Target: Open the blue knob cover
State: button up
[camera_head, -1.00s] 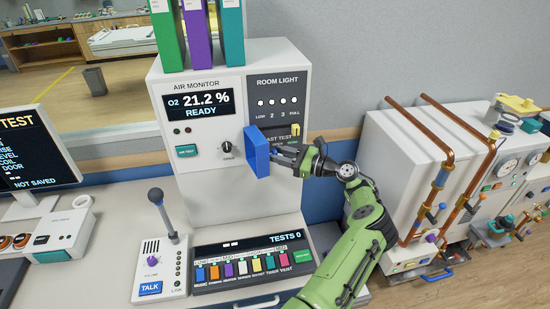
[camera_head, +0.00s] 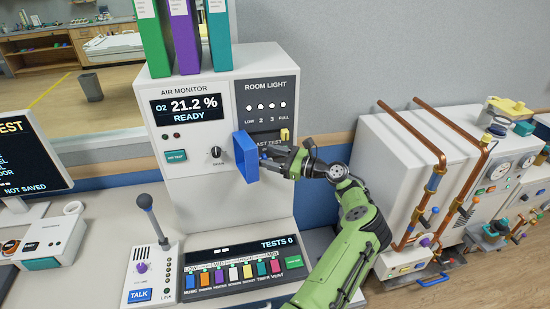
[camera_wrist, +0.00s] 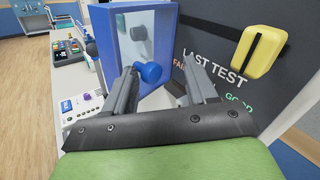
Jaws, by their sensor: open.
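The blue knob cover (camera_head: 246,157) is a box that stands out from the front of the air monitor (camera_head: 190,104), right of a small black knob. In the wrist view the cover (camera_wrist: 168,25) shows a blue frame around a pale pane, with a grey round knob (camera_wrist: 139,33) seen in it. A round blue handle (camera_wrist: 148,72) sticks out from the cover toward me. My gripper (camera_head: 270,158) is at the right side of the cover. In the wrist view my gripper (camera_wrist: 157,80) is open, with the blue handle between its fingertips. Whether a finger touches it I cannot tell.
A yellow switch (camera_head: 285,134) sits on the dark panel just right of my gripper. A white machine with copper pipes (camera_head: 415,180) stands at the right.

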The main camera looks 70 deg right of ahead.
jog(key=shift+w+a, duration=0.1)
jog(key=shift+w, duration=0.1)
jog(key=s+b, duration=0.2)
jog(key=s, duration=1.4)
jog(key=shift+a+f, duration=0.1)
